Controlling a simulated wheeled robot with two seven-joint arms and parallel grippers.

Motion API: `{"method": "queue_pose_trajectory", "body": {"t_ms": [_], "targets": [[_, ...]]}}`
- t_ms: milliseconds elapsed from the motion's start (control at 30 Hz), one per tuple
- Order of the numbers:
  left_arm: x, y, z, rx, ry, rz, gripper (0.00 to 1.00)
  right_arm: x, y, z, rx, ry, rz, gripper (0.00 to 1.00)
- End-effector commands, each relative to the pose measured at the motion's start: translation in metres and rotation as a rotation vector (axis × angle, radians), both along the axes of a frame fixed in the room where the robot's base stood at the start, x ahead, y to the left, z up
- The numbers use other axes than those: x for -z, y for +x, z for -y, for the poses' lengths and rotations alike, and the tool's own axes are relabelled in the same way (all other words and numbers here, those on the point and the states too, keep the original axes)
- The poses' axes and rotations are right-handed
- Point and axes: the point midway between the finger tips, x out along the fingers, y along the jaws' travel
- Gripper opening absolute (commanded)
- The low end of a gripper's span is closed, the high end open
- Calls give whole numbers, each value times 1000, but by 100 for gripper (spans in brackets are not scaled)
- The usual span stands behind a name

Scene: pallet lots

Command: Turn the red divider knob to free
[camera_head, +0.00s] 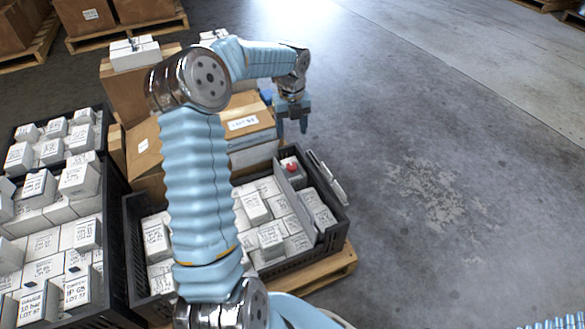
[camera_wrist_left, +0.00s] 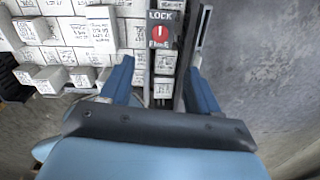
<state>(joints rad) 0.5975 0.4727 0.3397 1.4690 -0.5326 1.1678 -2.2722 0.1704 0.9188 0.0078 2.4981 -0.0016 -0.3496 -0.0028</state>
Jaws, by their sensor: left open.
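The red divider knob (camera_head: 291,167) sits on a grey block at the far right end of the black crate (camera_head: 335,236), beside the grey divider (camera_head: 291,200). In the left wrist view the knob (camera_wrist_left: 160,36) lies on a dark plate marked LOCK above and FREE below. It has a short white upright mark; I cannot tell which end points. My left gripper (camera_head: 293,124) is open and empty, above and beyond the knob in the head view. In the left wrist view its blue fingers (camera_wrist_left: 160,66) are spread below the knob, apart from it. My right gripper is out of view.
White boxes (camera_head: 270,238) fill the crate on both sides of the divider. A grey panel (camera_head: 327,178) stands up at the crate's right edge, near the knob. Cardboard boxes (camera_head: 145,145) stand behind, and another loaded crate (camera_head: 112,235) is at left. Floor at right is clear.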

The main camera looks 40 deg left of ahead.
Motion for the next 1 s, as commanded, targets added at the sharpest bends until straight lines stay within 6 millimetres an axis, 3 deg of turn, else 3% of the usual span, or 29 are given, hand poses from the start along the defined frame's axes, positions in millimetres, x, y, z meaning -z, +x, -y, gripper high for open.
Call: {"method": "queue_pose_trajectory", "body": {"t_ms": [267,500,700,1000], "targets": [[30,0,0,-1,-1,-2,61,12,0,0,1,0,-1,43],[87,-1,0,0,-2,-4,61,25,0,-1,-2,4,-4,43],[124,-1,0,0,-1,-2,61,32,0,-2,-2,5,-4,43],[144,0,0,0,-1,1,61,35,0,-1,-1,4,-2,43]]}}
